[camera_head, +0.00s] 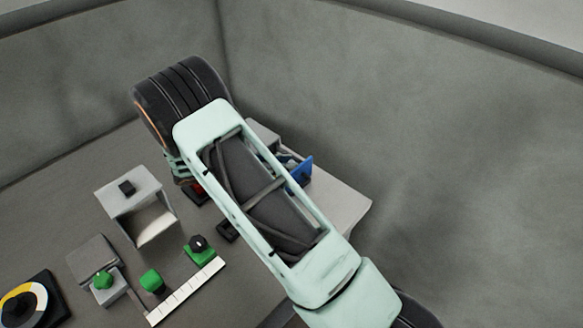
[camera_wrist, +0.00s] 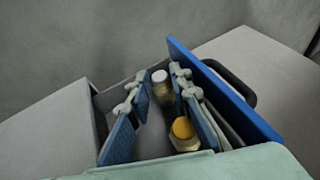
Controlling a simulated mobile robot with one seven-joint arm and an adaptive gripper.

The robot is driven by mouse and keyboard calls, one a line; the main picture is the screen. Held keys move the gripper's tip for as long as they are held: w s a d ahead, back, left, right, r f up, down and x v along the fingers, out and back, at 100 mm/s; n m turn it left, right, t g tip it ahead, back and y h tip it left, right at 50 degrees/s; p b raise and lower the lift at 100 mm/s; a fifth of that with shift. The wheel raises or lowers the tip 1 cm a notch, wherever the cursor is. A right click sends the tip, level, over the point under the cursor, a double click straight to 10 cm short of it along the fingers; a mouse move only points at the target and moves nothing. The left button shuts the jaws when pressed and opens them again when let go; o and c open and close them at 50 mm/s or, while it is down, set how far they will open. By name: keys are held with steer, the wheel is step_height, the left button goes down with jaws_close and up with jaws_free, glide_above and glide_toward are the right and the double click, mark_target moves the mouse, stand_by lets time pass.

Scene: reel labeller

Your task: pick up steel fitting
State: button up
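No contact with either is visible.
A blue panel (camera_wrist: 224,91) with a dark handle stands along the container's right side; it also shows in the head view (camera_head: 302,172). A grey open-fronted box (camera_head: 137,204), green knobs (camera_head: 152,279) and a white strip (camera_head: 187,290) lie left of my arm. Grey walls close the back.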

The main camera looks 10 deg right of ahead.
jaws_close()
steer(key=shift+r, duration=0.15)
